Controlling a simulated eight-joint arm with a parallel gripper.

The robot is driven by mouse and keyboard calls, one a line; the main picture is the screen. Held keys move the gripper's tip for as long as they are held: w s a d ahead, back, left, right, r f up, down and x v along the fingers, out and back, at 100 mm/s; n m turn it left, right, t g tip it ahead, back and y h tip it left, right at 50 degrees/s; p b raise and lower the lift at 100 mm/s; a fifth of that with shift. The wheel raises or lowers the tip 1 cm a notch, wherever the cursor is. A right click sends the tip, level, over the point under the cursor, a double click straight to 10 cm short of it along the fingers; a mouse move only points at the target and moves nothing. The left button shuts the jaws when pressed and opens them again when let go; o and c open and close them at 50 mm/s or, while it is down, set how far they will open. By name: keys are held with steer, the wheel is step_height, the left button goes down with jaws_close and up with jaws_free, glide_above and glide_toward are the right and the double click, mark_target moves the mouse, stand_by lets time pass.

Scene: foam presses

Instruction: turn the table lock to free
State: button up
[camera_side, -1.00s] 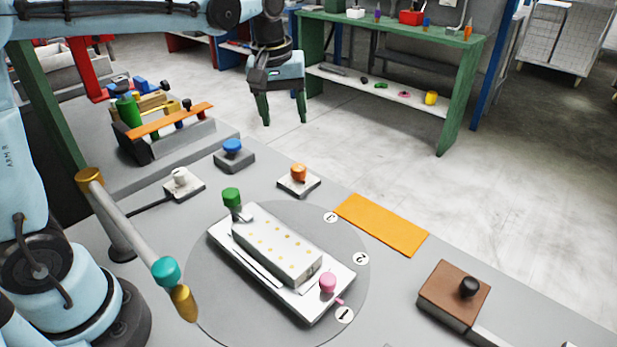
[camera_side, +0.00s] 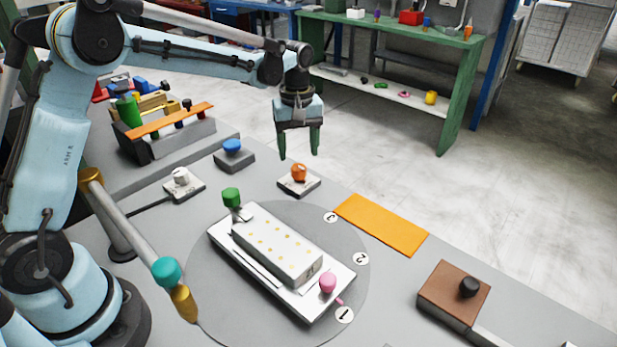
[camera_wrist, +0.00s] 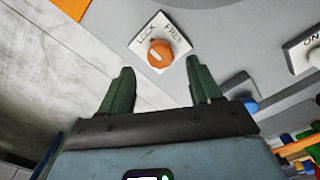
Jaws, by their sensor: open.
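The table lock is an orange knob (camera_side: 299,172) on a small white plate (camera_side: 285,185) at the far side of the grey table. In the wrist view the orange knob (camera_wrist: 162,52) sits below the printed words LOCK and FREE. A pale mark shows on the knob's left part, toward the LOCK side; its exact setting is hard to tell. My gripper (camera_side: 299,155) is open and empty, its green fingers pointing down just above and behind the knob. In the wrist view my gripper (camera_wrist: 160,68) has the knob beyond and between its fingertips, not touching it as far as I see.
A blue knob (camera_side: 232,146) and a white switch (camera_side: 180,176) stand left of the lock. The round turntable (camera_side: 220,310) carries a white mould with green (camera_side: 231,196) and pink (camera_side: 328,282) knobs. An orange mat (camera_side: 380,224) lies flat to the right.

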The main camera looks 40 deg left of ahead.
mark_target(299, 167)
steer(key=shift+f, duration=2.2)
steer(key=c, duration=1)
steer(key=shift+c, duration=0.2)
